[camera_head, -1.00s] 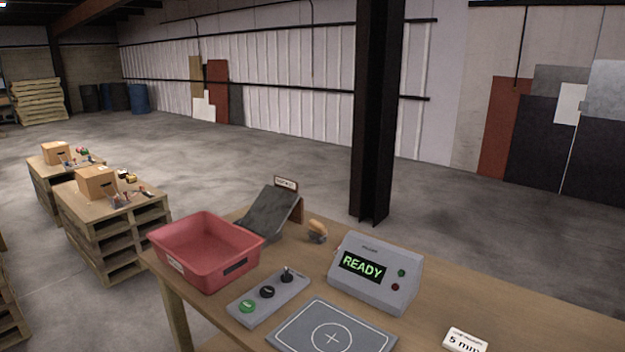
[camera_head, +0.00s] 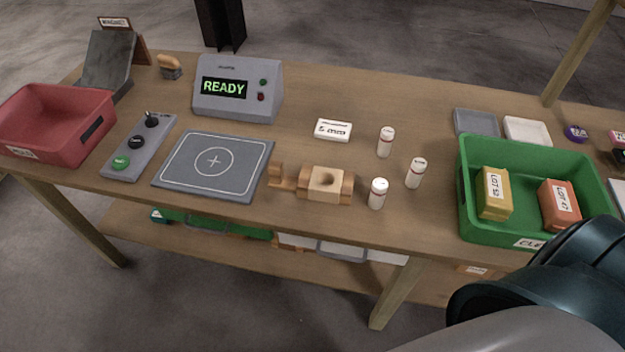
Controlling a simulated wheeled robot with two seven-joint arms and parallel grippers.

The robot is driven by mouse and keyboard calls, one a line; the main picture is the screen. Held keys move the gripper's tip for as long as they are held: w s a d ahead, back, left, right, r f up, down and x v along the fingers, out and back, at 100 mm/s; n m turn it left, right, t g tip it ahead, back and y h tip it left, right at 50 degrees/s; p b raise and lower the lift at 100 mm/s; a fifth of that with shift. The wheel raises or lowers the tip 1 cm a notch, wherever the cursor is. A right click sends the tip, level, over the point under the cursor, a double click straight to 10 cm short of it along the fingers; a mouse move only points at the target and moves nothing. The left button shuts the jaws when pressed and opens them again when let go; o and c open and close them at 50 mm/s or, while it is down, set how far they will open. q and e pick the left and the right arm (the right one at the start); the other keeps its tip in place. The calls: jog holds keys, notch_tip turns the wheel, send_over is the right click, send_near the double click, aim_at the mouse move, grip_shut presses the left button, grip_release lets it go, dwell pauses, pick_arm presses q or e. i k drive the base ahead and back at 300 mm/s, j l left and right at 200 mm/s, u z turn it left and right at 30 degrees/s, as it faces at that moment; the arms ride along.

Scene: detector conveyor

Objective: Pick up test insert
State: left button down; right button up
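No object has a readable test insert label. A small flat white block (camera_head: 333,130) with dark print lies on the wooden table behind the wooden fixture. Its print showed "5 mm" in the earlier frame. Three white cylinders with reddish bands stand upright to its right: a back one (camera_head: 385,142), a right one (camera_head: 415,172) and a front one (camera_head: 378,193). The wooden fixture (camera_head: 325,184) has a round hole in its top face. Neither of my grippers shows; only part of my arm fills the lower right corner.
A grey pad (camera_head: 190,192) with a circle mark and a grey console (camera_head: 240,105) reading READY are on the left. A button panel (camera_head: 143,140) and red bin (camera_head: 70,148) are further left. A green bin (camera_head: 480,228) holds two labelled packs on the right.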

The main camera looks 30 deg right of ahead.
aim_at(379, 189)
jog(key=z, duration=1.35)
